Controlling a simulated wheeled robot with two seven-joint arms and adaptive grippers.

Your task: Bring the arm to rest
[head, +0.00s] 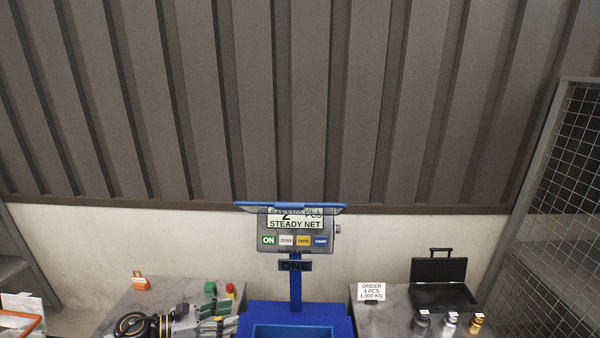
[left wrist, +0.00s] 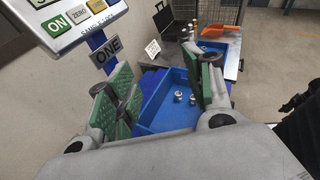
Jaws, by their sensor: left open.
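My left gripper (head: 222,319) is low in the head view, over the left grey table and left of the blue scale. Its green-padded fingers stand apart with nothing between them; in the left wrist view the open gripper (left wrist: 163,92) points towards the blue scale tray (left wrist: 150,124). Two small metal pieces (left wrist: 178,96) stand in that tray, apart from the fingers. The scale's display (head: 295,220) reads 2 PCS, STEADY NET; its top is partly covered by a blue-edged hood. My right gripper is not in view.
An order card (head: 371,291), an open black case (head: 440,285) and several small metal cylinders (head: 449,323) stand on the right table. An orange item (head: 140,283) and small green (head: 210,288) and red (head: 230,290) items are on the left table. A mesh fence (head: 565,200) stands right.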

